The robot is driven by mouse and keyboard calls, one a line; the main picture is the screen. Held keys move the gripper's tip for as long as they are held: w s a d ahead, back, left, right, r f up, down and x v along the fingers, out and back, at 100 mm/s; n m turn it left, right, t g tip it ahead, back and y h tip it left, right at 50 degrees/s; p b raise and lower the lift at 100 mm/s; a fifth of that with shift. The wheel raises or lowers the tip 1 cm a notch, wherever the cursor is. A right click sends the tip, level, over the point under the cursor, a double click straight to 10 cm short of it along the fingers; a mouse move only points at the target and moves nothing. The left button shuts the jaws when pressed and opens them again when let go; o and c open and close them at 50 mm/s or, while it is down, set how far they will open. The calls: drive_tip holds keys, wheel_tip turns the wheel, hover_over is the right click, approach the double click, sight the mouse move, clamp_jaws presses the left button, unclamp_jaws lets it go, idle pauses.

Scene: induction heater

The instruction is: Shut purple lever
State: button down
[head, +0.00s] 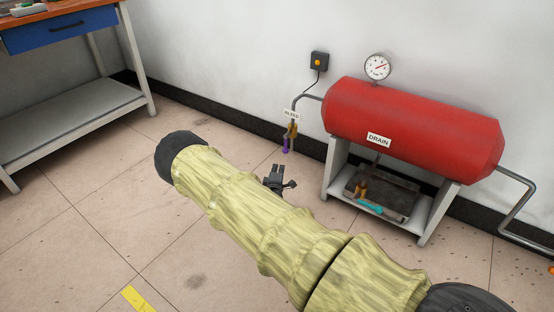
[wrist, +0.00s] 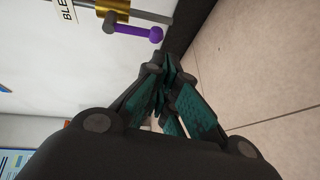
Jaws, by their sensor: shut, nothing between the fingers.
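The purple lever (head: 286,145) hangs from a brass valve (head: 291,130) under the BLEED label, left of the red tank. In the wrist view the purple lever (wrist: 138,31) sticks out sideways from the brass valve (wrist: 113,9) near the top. My gripper (head: 277,170) is below and slightly left of the tank, near the lever in the head view. In the wrist view my gripper (wrist: 168,65) has its fingers together, empty, a little apart from the lever's rounded end. My arm's sleeve covers much of the floor in the head view.
The red tank (head: 410,125) stands on a white frame with a DRAIN label and a tray (head: 383,192) holding a teal handle (head: 370,206). A workbench (head: 75,88) is at the left. The wall (head: 215,45) is close behind the valve; open floor lies at the left.

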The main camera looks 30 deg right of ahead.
drive_tip(key=w+a+r+n+t+b, duration=0.1)
drive_tip(key=w+r+t, duration=0.1)
drive_tip(key=w, duration=0.4)
drive_tip(key=shift+a, duration=0.35)
drive_tip(key=shift+w+b, duration=0.1)
drive_tip(key=shift+b, duration=0.2)
drive_tip(key=w+d+b, duration=0.4)
drive_tip(key=d+b, duration=0.2)
drive_tip(key=d, duration=0.2)
drive_tip(key=shift+w+b, duration=0.3)
drive_tip(key=shift+b, duration=0.05)
drive_tip(key=shift+d, duration=0.1)
drive_tip(key=shift+f, duration=0.1)
